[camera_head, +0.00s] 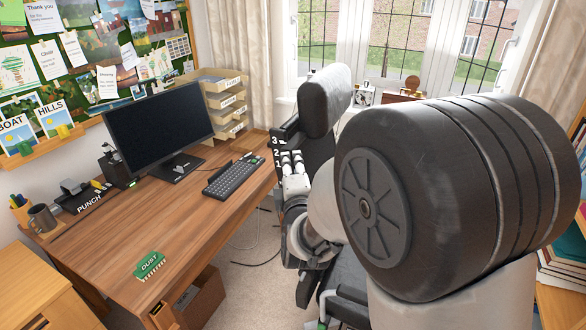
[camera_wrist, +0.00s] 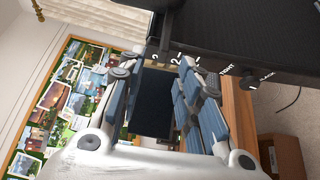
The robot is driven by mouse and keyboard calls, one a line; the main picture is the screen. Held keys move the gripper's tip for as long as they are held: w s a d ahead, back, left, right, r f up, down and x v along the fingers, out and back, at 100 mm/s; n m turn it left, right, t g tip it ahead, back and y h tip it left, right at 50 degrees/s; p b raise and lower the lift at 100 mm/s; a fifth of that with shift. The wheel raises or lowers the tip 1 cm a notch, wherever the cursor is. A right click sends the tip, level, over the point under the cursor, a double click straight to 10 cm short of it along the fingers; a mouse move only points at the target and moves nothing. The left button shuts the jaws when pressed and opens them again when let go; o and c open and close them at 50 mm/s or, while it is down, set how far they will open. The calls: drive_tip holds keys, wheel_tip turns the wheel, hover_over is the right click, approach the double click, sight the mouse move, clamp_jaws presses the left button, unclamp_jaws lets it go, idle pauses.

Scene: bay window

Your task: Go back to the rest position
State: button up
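My gripper (camera_head: 292,162) is at the near side of a dark office chair (camera_head: 325,100), close to an edge marked 3, 2, 1. In the wrist view my gripper (camera_wrist: 158,70) has its two blue-padded fingers apart, with nothing between them. The black monitor (camera_wrist: 153,103) shows through the gap, farther off. The chair's dark underside (camera_wrist: 245,35) fills the upper right of the wrist view, with numbers and a knob (camera_wrist: 250,83). I cannot tell whether the fingertips touch the chair. My dark arm joint hides much of the right of the head view.
A wooden desk (camera_head: 105,240) stands left, with the monitor (camera_head: 158,125), keyboard (camera_head: 233,175), mug (camera_head: 42,218) and green DUST block (camera_head: 150,266). A box (camera_head: 200,300) and cables are below. The window (camera_head: 400,40) is behind. Some carpet (camera_head: 255,280) is clear between desk and chair.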

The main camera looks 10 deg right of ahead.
drive_tip(key=shift+s, duration=0.15)
drive_tip(key=s+d+f+m+g+y, duration=0.1)
drive_tip(key=s+m+g, duration=0.5)
drive_tip(key=s, duration=1.2)
drive_tip(key=s+d+f+m+g, duration=0.1)
drive_tip(key=s+m+g, duration=0.5)
drive_tip(key=s+m, duration=0.6)
drive_tip(key=s+f, duration=0.1)
drive_tip(key=s, duration=0.5)
drive_tip(key=shift+s+g+y, duration=0.15)
drive_tip(key=shift+g+y, duration=0.25)
idle(0.8)
